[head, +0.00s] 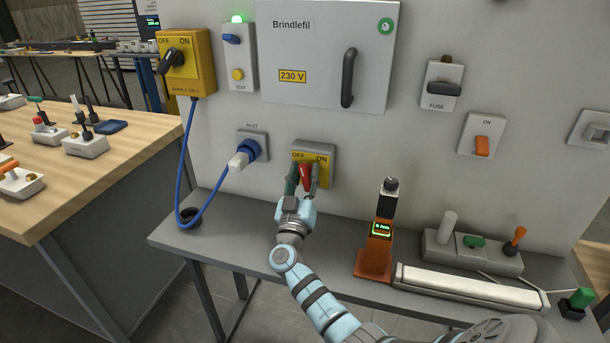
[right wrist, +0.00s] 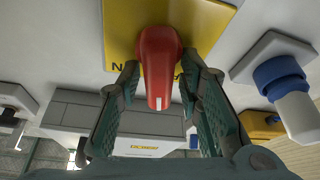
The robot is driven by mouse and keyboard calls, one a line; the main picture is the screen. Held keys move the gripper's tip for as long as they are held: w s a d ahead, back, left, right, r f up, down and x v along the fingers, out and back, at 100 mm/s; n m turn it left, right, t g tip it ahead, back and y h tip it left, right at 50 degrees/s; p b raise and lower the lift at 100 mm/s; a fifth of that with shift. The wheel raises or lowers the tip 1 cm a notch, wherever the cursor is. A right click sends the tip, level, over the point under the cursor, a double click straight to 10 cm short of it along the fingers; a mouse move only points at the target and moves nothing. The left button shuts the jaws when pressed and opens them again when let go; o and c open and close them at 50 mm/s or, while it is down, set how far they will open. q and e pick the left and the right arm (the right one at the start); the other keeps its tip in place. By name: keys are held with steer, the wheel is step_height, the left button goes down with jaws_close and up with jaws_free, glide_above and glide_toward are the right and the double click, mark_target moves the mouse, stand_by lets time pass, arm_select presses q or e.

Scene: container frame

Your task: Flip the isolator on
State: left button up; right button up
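The isolator is a grey box with a yellow face (head: 325,172) marked OFF and ON, low on the wall panel. Its red handle (head: 305,178) also shows in the right wrist view (right wrist: 158,65), with a white line at its near end. My right gripper (head: 302,180) is at the isolator, one finger on each side of the handle. In the right wrist view the gripper (right wrist: 160,85) is open, with gaps between fingers and handle. The fingers hide part of the lettering, and I cannot tell the handle's exact setting. My left gripper is not in view.
A blue plug (head: 248,152) sits in the inlet left of the isolator; its cable hangs to the bench. A yellow supply switch (head: 203,62) is at upper left. An orange meter stand (head: 375,250) stands on the bench right of my arm. A cabinet door (head: 325,60) is above.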

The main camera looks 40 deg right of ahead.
steer(key=c, duration=0.5)
steer(key=shift+m, duration=0.4)
steer(key=m+g+h, duration=0.1)
steer(key=m, duration=0.1)
steer(key=m+g, duration=0.1)
steer(key=m, duration=0.2)
steer(key=m+g+h, duration=0.1)
steer(key=m, duration=0.1)
steer(key=shift+s+d+m+g+h+b, duration=0.1)
steer(key=shift+s+m+g+h+b, duration=0.1)
steer(key=shift+m+g+h+b, duration=0.15)
steer(key=m+g, duration=0.1)
steer(key=m, duration=0.1)
steer(key=m+g+b, duration=0.1)
steer(key=m+g, duration=0.1)
steer(key=m, duration=0.1)
steer(key=m+g, duration=0.1)
steer(key=m, duration=0.2)
steer(key=shift+s+d+f+m+g, duration=0.1)
steer(key=shift+s+f+m+g, duration=0.15)
steer(key=shift+f, duration=0.05)
steer(key=o, duration=0.8)
steer(key=shift+o, duration=0.2)
steer(key=shift+d, duration=0.1)
steer(key=shift+r, duration=0.1)
